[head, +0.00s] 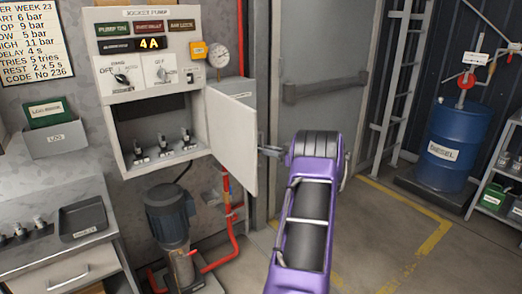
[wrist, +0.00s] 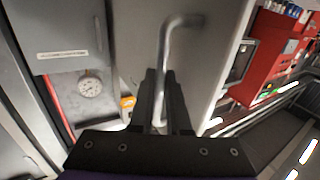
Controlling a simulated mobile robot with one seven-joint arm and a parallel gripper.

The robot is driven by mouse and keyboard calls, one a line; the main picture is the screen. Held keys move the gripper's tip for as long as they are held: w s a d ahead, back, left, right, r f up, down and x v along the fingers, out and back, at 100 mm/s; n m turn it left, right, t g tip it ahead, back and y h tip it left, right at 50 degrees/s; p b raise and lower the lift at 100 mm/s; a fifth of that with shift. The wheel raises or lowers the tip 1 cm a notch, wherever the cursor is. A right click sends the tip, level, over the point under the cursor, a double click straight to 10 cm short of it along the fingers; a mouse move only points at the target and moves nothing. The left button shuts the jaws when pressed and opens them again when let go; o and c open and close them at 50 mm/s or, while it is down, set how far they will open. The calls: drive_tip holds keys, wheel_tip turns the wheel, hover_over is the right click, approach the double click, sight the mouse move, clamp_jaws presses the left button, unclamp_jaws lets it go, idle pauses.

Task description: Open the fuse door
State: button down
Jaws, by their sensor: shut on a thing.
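The fuse door (head: 232,137) is a white panel hinged on the jockey pump cabinet (head: 110,75). It stands swung well open to the right, so the fuse compartment (head: 150,118) with several fuses shows. My gripper (head: 262,150) is at the outer face of the door, near its free edge; the door hides part of the fingers. In the wrist view my gripper (wrist: 164,100) has its two dark fingers around the metal bar handle (wrist: 165,55) of the fuse door (wrist: 205,50) and is shut on it.
A pressure gauge (head: 218,56) is mounted right of the cabinet. A pump motor (head: 170,215) and red pipes stand below. A grey door with a push bar (head: 322,88) is behind my arm. A blue diesel drum (head: 452,145) stands at right. Floor between is clear.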

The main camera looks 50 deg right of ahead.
idle(0.3)
drive_tip(key=c, duration=0.9)
unclamp_jaws()
drive_tip(key=v, duration=1.7)
drive_tip(key=shift+s, duration=0.2)
